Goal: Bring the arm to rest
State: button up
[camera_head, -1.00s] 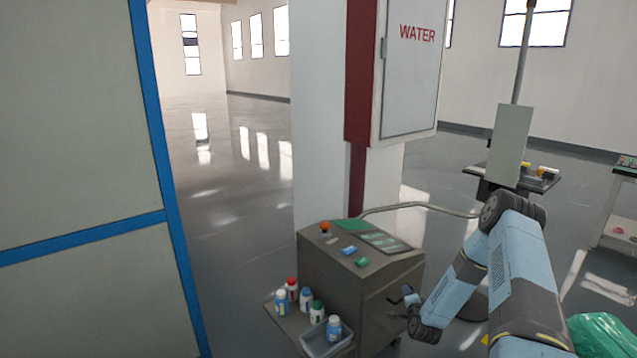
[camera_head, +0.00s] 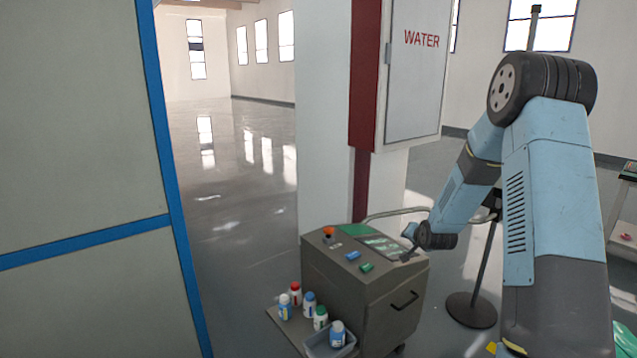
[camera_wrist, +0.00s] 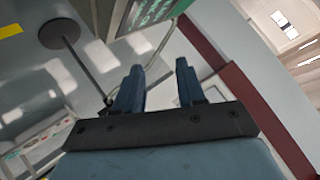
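My arm is raised and bent on the right of the head view. My gripper (camera_head: 408,246) is at its lower end, beside the top right edge of the grey machine cabinet (camera_head: 335,285). In the wrist view my gripper's two dark fingers (camera_wrist: 160,88) stand apart with a clear gap between them. Nothing is held in the gap. Part of the cabinet's panel shows beyond the fingers at the top of the wrist view.
Several bottles (camera_head: 320,317) stand on the cabinet's low shelf, one in a grey bin (camera_head: 318,346). A white pillar with a red-sided WATER box (camera_head: 415,75) rises behind. A round-based stand (camera_head: 471,311) is right of the cabinet.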

jog(key=s+a+r+n+g+h, duration=0.1)
jog(key=s+a+r+n+g, duration=0.25)
jog(key=s+r, duration=1.65)
jog(key=s+a+r+n, duration=0.1)
jog(key=s+r, duration=0.1)
jog(key=s, duration=0.7)
jog(key=s+a+r+n+g, duration=0.1)
jog(key=s+r, duration=0.2)
jog(key=s, duration=0.6)
jog(key=s+a+r+n+g, duration=0.1)
jog(key=s+r, duration=0.1)
jog(key=s, duration=0.7)
jog(key=shift+s+a+r+y, duration=0.2)
jog(key=shift+a+y, duration=0.1)
jog(key=shift+a, duration=0.1)
jog(key=shift+n, duration=0.25)
jog(key=shift+c, duration=0.4)
